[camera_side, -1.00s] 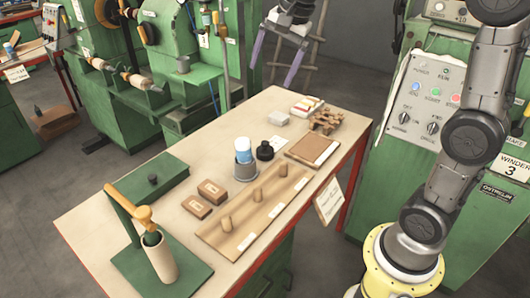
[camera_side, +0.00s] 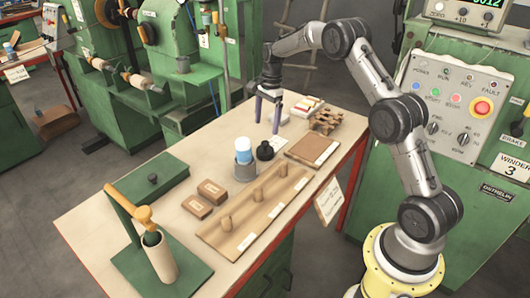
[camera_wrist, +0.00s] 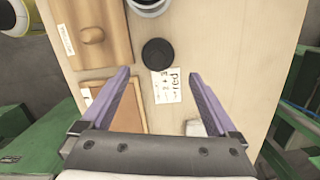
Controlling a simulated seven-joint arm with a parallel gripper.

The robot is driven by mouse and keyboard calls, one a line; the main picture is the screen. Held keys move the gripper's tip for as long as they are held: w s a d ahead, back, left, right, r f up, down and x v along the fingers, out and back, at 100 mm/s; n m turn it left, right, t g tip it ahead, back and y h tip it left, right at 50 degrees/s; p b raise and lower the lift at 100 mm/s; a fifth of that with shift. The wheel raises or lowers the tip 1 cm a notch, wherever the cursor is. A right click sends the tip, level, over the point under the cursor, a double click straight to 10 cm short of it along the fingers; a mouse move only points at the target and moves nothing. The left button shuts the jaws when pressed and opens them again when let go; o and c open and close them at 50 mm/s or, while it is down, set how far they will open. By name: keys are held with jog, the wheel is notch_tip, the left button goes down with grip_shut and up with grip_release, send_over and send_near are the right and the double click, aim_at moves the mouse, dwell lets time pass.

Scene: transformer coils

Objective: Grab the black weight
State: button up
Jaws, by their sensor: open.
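The black weight (camera_side: 265,152) stands on the table just right of the grey cup. From above in the wrist view it is a round black disc (camera_wrist: 158,53), centred just beyond my fingertips. My gripper (camera_side: 267,126) points down over the far part of the table, behind and above the weight. In the wrist view my gripper (camera_wrist: 159,74) has its two purple fingers spread wide with nothing between them. The fingers and the weight are apart.
A grey cup (camera_side: 244,172) with a blue-and-white item stands close left of the weight. A wooden board with pegs (camera_side: 240,219) lies in front. A brown framed panel (camera_side: 308,149) lies right. A paper card (camera_wrist: 167,86) lies beside the weight, and a pale block (camera_wrist: 195,128) lies nearby.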

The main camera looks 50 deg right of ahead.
aim_at(265, 142)
jog(key=f, duration=0.7)
jog(key=a+f, duration=0.1)
jog(key=f, duration=0.2)
jog(key=shift+a+f, duration=0.1)
jog(key=shift+f, duration=0.2)
grip_shut()
jog(key=shift+r, duration=0.25)
